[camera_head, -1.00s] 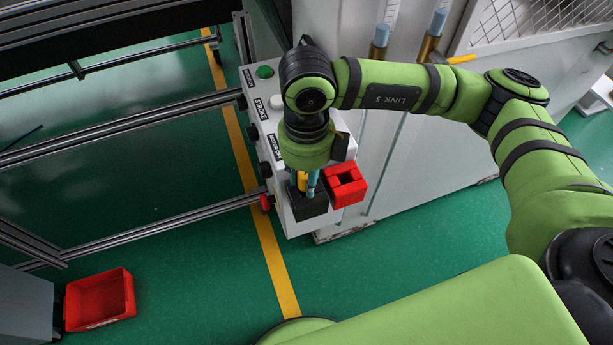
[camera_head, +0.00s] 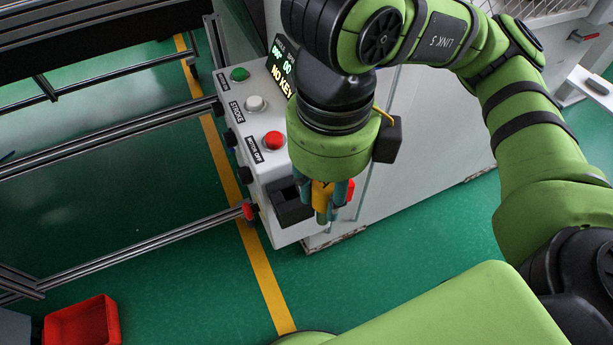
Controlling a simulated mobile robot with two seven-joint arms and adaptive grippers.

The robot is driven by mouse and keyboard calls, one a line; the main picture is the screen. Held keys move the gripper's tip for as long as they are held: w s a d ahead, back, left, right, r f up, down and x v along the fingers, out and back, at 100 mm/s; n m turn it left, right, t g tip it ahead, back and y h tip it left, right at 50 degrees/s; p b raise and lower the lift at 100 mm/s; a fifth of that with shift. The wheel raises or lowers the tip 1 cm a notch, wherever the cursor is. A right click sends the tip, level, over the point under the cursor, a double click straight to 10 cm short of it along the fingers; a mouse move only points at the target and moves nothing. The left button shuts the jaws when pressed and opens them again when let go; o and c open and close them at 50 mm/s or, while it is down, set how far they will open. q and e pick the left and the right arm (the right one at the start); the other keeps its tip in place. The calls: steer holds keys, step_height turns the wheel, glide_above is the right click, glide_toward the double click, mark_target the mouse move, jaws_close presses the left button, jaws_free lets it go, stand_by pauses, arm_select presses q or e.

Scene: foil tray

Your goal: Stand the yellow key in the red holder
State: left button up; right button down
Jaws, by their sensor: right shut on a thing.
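My right gripper (camera_head: 325,213) points down, its teal fingers shut on the yellow key (camera_head: 321,193). It holds the key above and to the right of the black holder (camera_head: 289,207), which looks empty in the part that shows. The red holder (camera_head: 350,191) is almost wholly hidden behind the gripper; only a sliver of red shows at the gripper's right. I cannot tell how far the key is above the red holder. My left gripper is not in view.
The white control box carries a green button (camera_head: 240,74), a white button (camera_head: 255,103), a red button (camera_head: 273,140) and a display (camera_head: 283,66) reading "NO KEY". A red bin (camera_head: 82,322) lies on the green floor at lower left. Metal rails run along the left.

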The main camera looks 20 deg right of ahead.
steer(key=shift+s+r, duration=0.3)
steer(key=shift+s, duration=0.1)
steer(key=shift+s+r, duration=0.25)
steer(key=shift+r, duration=0.2)
steer(key=shift+r+p, duration=1.7)
steer(key=shift+r, duration=0.75)
